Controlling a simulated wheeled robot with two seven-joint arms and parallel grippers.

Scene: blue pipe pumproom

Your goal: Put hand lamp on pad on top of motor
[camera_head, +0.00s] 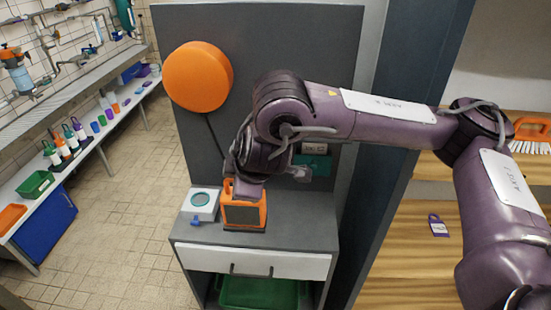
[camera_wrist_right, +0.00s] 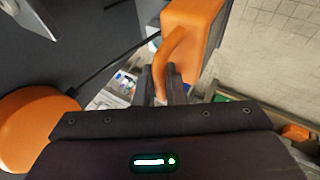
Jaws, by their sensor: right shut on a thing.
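The orange hand lamp (camera_head: 245,213) with a dark front face is upright at the top of the grey cabinet (camera_head: 292,234). I cannot tell whether its base touches the surface. My right gripper (camera_head: 243,184) comes down from above and is shut on the lamp's handle. The right wrist view shows the orange lamp (camera_wrist_right: 192,35) with its curved handle between the two dark fingers (camera_wrist_right: 163,85). I cannot make out a motor or a pad on it in either view. My left gripper is not in view.
A white box with a round teal dial (camera_head: 202,203) stands left of the lamp. A large orange disc (camera_head: 197,76) with a cable is on the grey back panel. A bench with bottles and trays (camera_head: 92,142) is at far left. Wooden shelves (camera_head: 405,240) are at right.

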